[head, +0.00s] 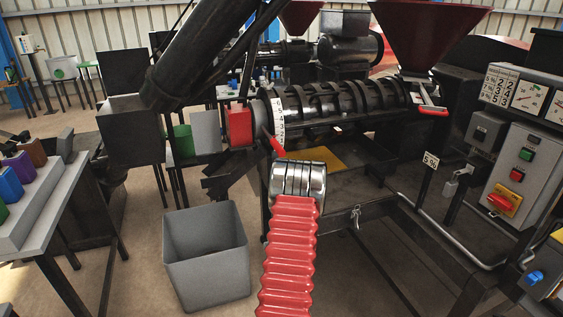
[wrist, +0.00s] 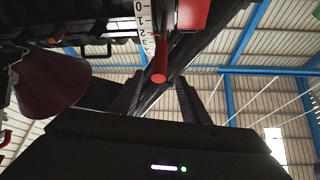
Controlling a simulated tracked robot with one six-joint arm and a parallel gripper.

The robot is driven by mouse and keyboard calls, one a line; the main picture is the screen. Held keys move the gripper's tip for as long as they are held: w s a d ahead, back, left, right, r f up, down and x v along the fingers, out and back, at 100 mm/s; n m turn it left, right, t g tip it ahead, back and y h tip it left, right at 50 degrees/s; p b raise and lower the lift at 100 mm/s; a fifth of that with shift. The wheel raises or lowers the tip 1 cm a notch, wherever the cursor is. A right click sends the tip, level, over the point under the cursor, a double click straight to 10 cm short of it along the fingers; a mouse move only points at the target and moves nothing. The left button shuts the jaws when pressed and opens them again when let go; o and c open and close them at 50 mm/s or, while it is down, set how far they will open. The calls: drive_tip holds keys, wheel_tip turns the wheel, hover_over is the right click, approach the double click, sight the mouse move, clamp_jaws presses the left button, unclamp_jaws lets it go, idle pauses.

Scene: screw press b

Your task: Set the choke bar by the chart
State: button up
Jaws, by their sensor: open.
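The choke bar appears to be the short bar with a red grip (head: 277,146), beside a white number scale (head: 276,116) at the press's left end. In the wrist view the red grip (wrist: 159,63) is beside the scale (wrist: 144,22), which shows 0 to 3. My gripper (wrist: 159,78) is open; the grip's end shows between and just beyond its fingertips, with no contact visible. In the head view the fingers cannot be made out. A white card with digits (head: 500,88), possibly the chart, hangs at the right; its full text is too small to read.
A grey bin (head: 206,255) stands on the floor at the left. A control box (head: 512,172) with buttons and a red switch is at the right. A dark red hopper (head: 425,30) tops the press. A stand with coloured blocks (head: 30,205) is at far left.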

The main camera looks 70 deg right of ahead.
drive_tip(key=v, duration=0.4)
drive_tip(key=shift+s+a+f, duration=0.15)
drive_tip(key=shift+a+f, duration=0.05)
drive_tip(key=shift+a, duration=0.05)
idle(0.4)
